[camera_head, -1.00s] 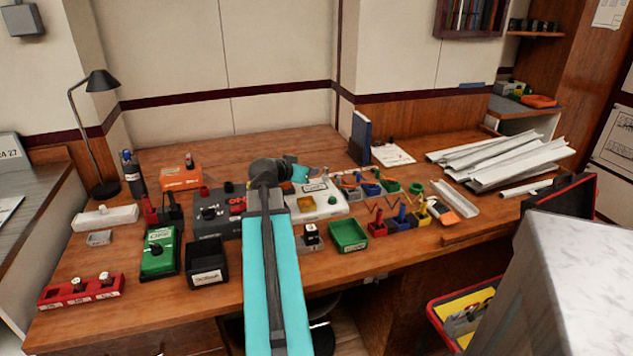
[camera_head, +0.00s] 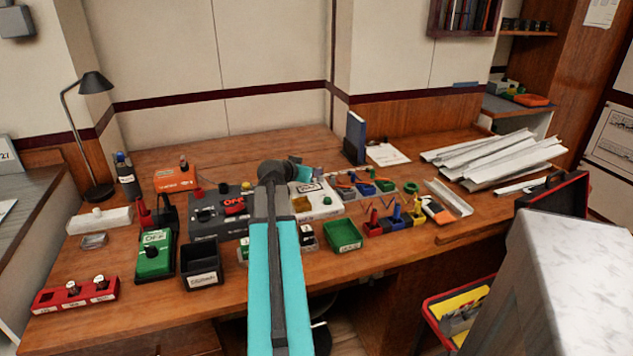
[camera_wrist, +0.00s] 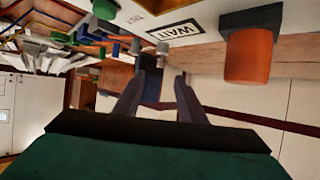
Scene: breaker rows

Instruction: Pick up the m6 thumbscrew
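Two small silver knobs show just beyond my fingertips in the wrist view, a left one (camera_wrist: 135,46) and a right one (camera_wrist: 162,48). Either could be the m6 thumbscrew; I cannot tell which. They are beside the white box (camera_wrist: 180,22) with the WAIT label. My gripper (camera_wrist: 160,78) is open, with a clear gap between its two fingers and nothing held. The right knob lines up roughly with that gap. In the head view my own arm hides most of the gripper, and the thumbscrew cannot be made out.
An orange knob (camera_wrist: 250,52) on a dark base projects right of my fingers. In the head view, a grey breaker box (camera_head: 207,222) stands left of my arm. A green tray (camera_head: 343,235) and several coloured bins are on its right. A blue binder (camera_head: 355,138) stands behind.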

